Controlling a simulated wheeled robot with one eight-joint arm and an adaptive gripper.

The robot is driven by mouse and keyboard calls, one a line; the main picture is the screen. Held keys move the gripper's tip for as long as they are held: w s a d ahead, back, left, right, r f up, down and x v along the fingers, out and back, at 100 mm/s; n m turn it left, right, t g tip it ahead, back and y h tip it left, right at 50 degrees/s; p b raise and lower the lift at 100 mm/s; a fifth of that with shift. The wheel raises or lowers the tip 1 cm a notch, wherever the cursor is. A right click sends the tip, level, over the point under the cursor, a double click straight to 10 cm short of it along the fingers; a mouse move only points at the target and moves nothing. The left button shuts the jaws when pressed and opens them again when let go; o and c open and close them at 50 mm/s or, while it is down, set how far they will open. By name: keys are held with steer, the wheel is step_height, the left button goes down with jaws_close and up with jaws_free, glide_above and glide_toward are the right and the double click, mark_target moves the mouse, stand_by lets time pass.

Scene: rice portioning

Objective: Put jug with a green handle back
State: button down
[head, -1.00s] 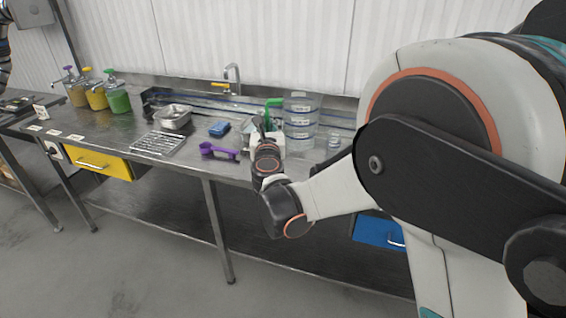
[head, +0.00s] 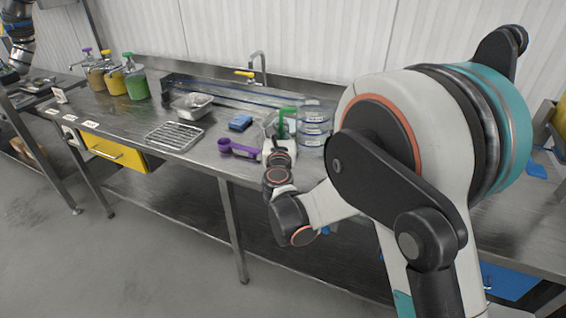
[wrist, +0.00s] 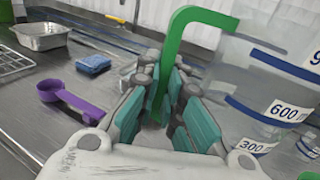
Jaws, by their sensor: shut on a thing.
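The clear jug (head: 314,128) with blue bands stands at the back right of the steel counter in the head view, partly hidden by my arm. In the wrist view the jug (wrist: 262,75) fills the right side, with number labels on its wall. Its green handle (head: 287,118) also shows in the wrist view (wrist: 170,60), passing between my teal finger pads. My gripper (wrist: 158,112) is shut on this handle. In the head view my gripper (head: 279,140) is mostly hidden by my wrist. I cannot tell whether the jug's base touches the counter.
A purple scoop (head: 238,149) lies left of my gripper, with a blue sponge (head: 240,123) behind it. A wire rack (head: 174,136) and a steel pan (head: 192,105) are further left. Pump jars (head: 136,84) stand at the far left. A tap (head: 262,68) rises behind.

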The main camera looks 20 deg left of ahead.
step_height(320, 180, down, 10)
steer(key=b, duration=0.3)
steer(key=shift+f, duration=0.15)
steer(key=c, duration=2.2)
jaws_free()
steer(key=shift+f, duration=0.1)
steer(key=o, duration=0.4)
steer(key=shift+o, duration=0.2)
